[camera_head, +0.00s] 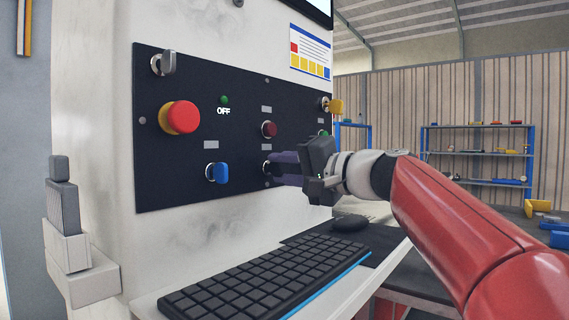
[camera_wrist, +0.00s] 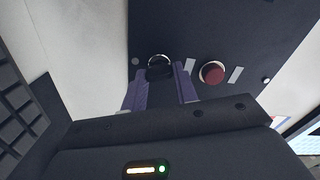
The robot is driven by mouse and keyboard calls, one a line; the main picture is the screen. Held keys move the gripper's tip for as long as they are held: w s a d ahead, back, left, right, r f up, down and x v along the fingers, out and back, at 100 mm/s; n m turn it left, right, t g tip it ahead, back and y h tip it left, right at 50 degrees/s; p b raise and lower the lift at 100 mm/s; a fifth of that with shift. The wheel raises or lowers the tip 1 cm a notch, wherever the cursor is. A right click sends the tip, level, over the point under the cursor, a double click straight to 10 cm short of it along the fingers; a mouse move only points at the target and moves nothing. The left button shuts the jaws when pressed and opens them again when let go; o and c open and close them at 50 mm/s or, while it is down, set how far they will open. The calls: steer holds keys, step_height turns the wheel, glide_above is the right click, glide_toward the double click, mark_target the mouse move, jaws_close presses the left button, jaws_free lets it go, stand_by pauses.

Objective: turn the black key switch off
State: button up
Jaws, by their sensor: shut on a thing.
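The black key switch (camera_wrist: 160,70) sits on the dark panel (camera_wrist: 226,28), with a bright ring around its base in the wrist view. In the head view its handle is hidden by my gripper (camera_head: 272,166); only part of its ring shows beside the fingertips. My gripper's two purple fingers (camera_wrist: 160,80) stand on either side of the black handle and are shut on it. How far the key is turned I cannot tell.
The panel also carries a red mushroom button (camera_head: 180,117), a grey key (camera_head: 164,63), a blue key (camera_head: 219,173), a yellow key (camera_head: 335,106), a dark red button (camera_head: 269,129) and a green lamp (camera_head: 224,99) over "OFF". A keyboard (camera_head: 262,280) lies below, a mouse (camera_head: 350,223) beyond.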

steer(key=shift+m+p, duration=0.7)
steer(key=shift+m, duration=1.5)
steer(key=shift+f, duration=0.1)
steer(key=o, duration=1)
steer(key=shift+d, duration=0.1)
steer(key=v, duration=0.7)
steer(key=shift+s+d+b, duration=0.25)
steer(key=shift+d+b, duration=0.05)
